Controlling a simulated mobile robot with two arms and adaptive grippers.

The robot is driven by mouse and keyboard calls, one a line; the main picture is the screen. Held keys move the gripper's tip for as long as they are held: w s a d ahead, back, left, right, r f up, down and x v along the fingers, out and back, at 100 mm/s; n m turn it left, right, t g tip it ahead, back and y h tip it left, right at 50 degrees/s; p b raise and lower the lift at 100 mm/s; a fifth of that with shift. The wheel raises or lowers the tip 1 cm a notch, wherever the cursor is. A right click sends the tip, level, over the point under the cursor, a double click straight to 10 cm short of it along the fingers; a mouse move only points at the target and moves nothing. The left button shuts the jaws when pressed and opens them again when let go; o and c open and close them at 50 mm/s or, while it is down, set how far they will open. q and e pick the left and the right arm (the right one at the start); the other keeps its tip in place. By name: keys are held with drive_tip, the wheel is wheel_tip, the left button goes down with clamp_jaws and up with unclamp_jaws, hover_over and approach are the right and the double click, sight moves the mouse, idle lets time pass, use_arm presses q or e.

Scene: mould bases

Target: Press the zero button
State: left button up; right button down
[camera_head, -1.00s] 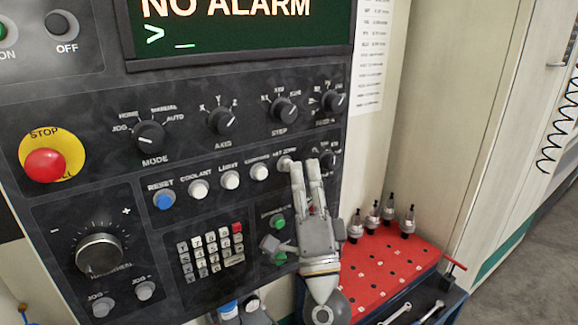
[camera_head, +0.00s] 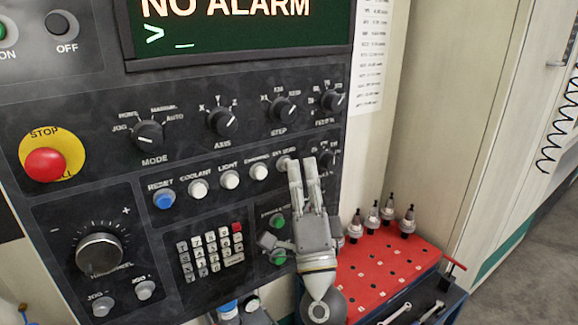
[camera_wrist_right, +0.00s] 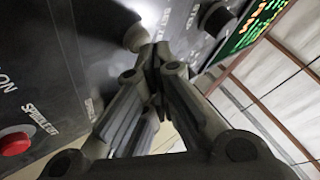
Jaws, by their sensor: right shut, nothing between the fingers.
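The zero button (camera_head: 283,164) is a pale round button at the right end of the button row on the dark control panel (camera_head: 80,195). Its label is small and hard to read. My right gripper (camera_head: 302,163) is shut and empty, with its fingertips close beside the button at its right, partly covering it. In the right wrist view a pale round button (camera_wrist_right: 136,38) shows just left of the shut fingertips (camera_wrist_right: 156,52). I cannot tell whether the fingertips touch it. My left gripper is not in view.
The white work-light button (camera_head: 230,180), another white button (camera_head: 259,172) and the blue reset button (camera_head: 164,200) share the row. Rotary knobs (camera_head: 284,111) sit above. A keypad (camera_head: 210,250) and green buttons lie below. A red tool tray (camera_head: 375,275) stands at the right.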

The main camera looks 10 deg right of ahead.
drive_tip(key=shift+s, duration=0.1)
drive_tip(key=shift+s+d, duration=0.25)
drive_tip(key=shift+s, duration=0.45)
drive_tip(key=shift+s+d+p, duration=0.2)
drive_tip(key=shift+s+d, duration=0.1)
drive_tip(key=shift+s, duration=0.5)
drive_tip(key=shift+s+d+p, duration=0.2)
drive_tip(key=shift+s+d, duration=0.05)
drive_tip(key=shift+s, duration=0.5)
drive_tip(key=shift+s+d+p, duration=0.2)
drive_tip(key=shift+s+d, duration=0.1)
drive_tip(key=shift+s, duration=0.5)
